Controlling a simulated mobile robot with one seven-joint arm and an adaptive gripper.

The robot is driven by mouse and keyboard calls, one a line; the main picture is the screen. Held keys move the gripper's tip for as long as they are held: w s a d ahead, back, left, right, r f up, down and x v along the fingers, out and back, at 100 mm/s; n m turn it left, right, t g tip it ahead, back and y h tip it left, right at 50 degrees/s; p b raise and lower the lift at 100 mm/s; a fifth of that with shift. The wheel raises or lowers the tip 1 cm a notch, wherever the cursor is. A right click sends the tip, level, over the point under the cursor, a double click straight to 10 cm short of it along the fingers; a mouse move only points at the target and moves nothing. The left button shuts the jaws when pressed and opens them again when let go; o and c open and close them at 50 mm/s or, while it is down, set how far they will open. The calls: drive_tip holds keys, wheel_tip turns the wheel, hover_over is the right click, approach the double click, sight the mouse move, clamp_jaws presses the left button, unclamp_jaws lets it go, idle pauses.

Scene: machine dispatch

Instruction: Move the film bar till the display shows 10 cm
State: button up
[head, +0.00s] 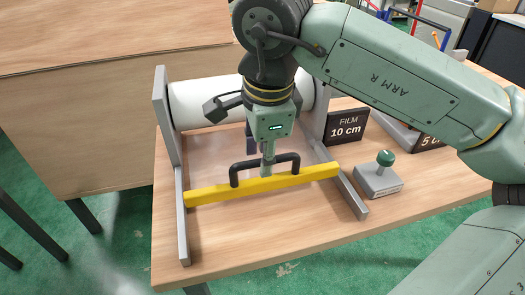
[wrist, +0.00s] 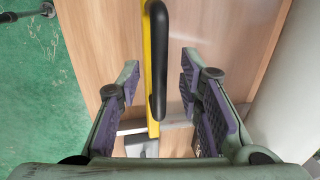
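The yellow film bar (head: 305,176) lies across two grey side rails, toward their front ends, with a black handle (head: 237,172) on top. My gripper (head: 267,165) is above the middle of the bar, at the handle. In the wrist view the fingers of my gripper (wrist: 160,66) are spread, one on each side of the black handle (wrist: 158,60) and yellow bar (wrist: 150,75), with gaps on both sides. A dark display (head: 346,127) right of the roll reads "FILM 10 cm". The white roll (head: 195,101) behind is partly hidden by my arm.
A small grey block with a green knob (head: 385,158) stands right of the right rail (head: 350,195). Another dark sign (head: 428,141) is partly hidden by my arm. The wooden table (head: 240,255) is clear in front of the bar.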

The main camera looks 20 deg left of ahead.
wheel_tip(320, 180, up, 12)
drive_tip(key=s+d, duration=0.1)
drive_tip(key=s, duration=0.1)
drive_tip(key=shift+d, duration=0.15)
drive_tip(key=shift+f, duration=0.15)
idle(0.3)
